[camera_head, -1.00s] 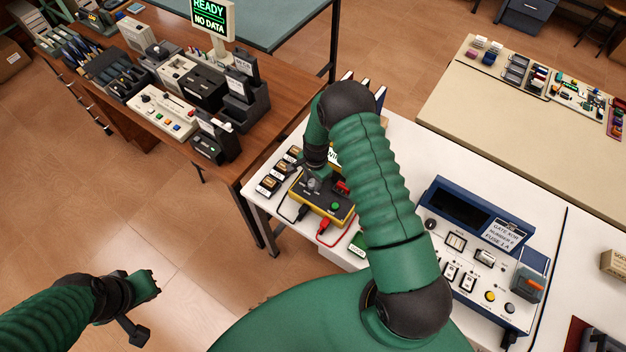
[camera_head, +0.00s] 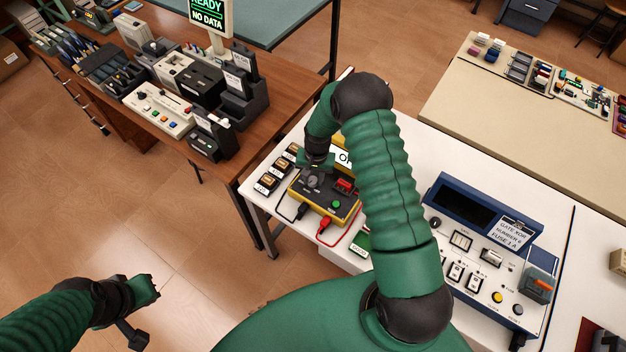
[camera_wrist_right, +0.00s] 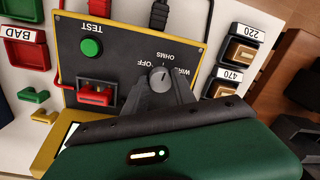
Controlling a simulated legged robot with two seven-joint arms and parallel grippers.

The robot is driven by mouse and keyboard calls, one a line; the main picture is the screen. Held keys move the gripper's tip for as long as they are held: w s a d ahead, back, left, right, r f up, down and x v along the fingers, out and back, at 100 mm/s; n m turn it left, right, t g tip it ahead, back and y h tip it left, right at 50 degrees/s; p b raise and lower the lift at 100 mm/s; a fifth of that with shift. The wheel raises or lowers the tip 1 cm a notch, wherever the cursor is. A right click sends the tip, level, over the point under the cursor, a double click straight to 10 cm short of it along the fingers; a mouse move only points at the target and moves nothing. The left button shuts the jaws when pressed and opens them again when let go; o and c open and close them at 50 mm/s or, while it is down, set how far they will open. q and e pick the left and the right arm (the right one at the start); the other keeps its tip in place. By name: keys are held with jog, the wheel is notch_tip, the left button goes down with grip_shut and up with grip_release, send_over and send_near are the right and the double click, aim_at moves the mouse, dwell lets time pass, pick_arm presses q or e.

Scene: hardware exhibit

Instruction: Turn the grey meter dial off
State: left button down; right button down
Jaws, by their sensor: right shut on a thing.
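The yellow-edged meter (camera_head: 322,200) lies on the white table, with a black face, a green TEST button and a red connector. It also shows in the right wrist view (camera_wrist_right: 118,46). Its grey dial (camera_wrist_right: 160,76) sits by the labels WIRE, OFF and OHMS. My right gripper (camera_wrist_right: 158,88) has one finger on each side of the dial and is shut on it. A pale mark shows on the dial's top; its exact setting is hard to read. In the head view, my right gripper (camera_head: 313,174) partly covers the dial. My left gripper (camera_head: 150,286) hangs over the floor, away from the table; its jaws are unclear.
Blocks labelled 220 and 470 (camera_wrist_right: 236,52) stand beside the meter. Black and red leads (camera_head: 324,224) run from its near edge. A blue-framed console (camera_head: 480,240) stands to the right. A brown table (camera_head: 285,85) with devices is at the left.

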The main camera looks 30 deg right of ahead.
aim_at(315, 177)
jog(key=n+b, duration=0.1)
jog(key=n, duration=0.4)
jog(key=shift+w+d+n+b, duration=0.1)
jog(key=shift+w+n+b, duration=0.1)
jog(key=shift+n+b, duration=0.15)
jog(key=n+b, duration=0.1)
jog(key=n, duration=0.3)
jog(key=shift+r+n, duration=0.1)
jog(key=shift+n, duration=0.15)
jog(key=c, duration=1)
grip_release()
jog(key=shift+g, duration=0.3)
jog(key=shift+c, duration=0.2)
notch_tip(315, 177, up, 17)
jog(key=d+b, duration=0.1)
jog(key=b, duration=0.1)
jog(key=shift+w+f, duration=0.15)
jog(key=shift+f, duration=0.05)
